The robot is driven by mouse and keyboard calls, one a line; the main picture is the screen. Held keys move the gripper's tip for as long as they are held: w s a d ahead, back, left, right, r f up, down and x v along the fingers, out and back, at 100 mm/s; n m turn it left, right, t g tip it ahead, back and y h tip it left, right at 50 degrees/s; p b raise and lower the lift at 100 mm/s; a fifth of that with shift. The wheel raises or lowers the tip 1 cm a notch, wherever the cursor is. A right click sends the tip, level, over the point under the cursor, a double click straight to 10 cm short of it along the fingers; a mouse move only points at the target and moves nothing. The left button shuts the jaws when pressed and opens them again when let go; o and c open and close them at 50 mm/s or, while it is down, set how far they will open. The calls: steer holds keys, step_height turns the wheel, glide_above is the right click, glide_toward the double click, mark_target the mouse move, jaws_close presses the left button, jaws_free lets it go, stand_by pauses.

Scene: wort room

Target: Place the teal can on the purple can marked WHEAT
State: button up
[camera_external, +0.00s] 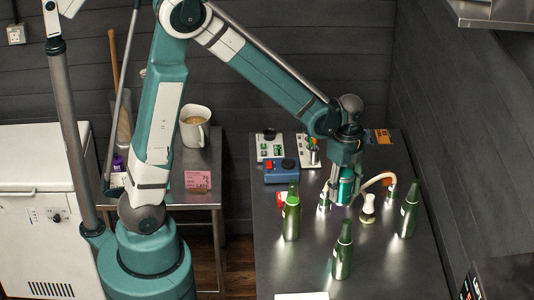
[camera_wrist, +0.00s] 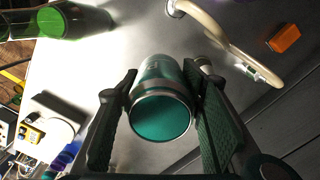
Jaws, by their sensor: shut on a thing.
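The teal can (camera_external: 345,188) is at the end of my arm above the right-hand dark table. In the wrist view the teal can (camera_wrist: 162,117) has a silver rim and a flat teal end facing the camera. My gripper (camera_wrist: 158,112) is shut on it, with one finger on each side. My gripper (camera_external: 346,168) points down in the external view. I cannot tell whether the can touches the table. A small purple thing (camera_external: 118,164) stands on the left bench, partly hidden behind my arm. No WHEAT marking is readable in either view.
Green bottles (camera_external: 291,215), (camera_external: 343,252) and (camera_external: 409,212) stand around my gripper.

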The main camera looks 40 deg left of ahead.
steer(key=w+a+r, duration=0.3)
steer(key=w+a, duration=0.1)
steer(key=w, duration=0.2)
steer(key=w+a+r+n+p, duration=0.1)
steer(key=w+a+r, duration=0.3)
steer(key=w, duration=0.2)
steer(key=w+a+r, duration=0.3)
steer(key=w+a, duration=0.1)
steer(key=w, duration=0.2)
steer(key=shift+w+a+r+n, duration=0.25)
steer(key=shift+w+n, duration=0.05)
steer(key=shift+n, duration=0.1)
steer(key=shift+f, duration=0.15)
steer(key=shift+f+p, duration=0.3)
steer(key=shift+f, duration=2.45)
steer(key=shift+f, duration=0.1)
steer(key=shift+f, duration=2)
steer(key=shift+f, duration=0.2)
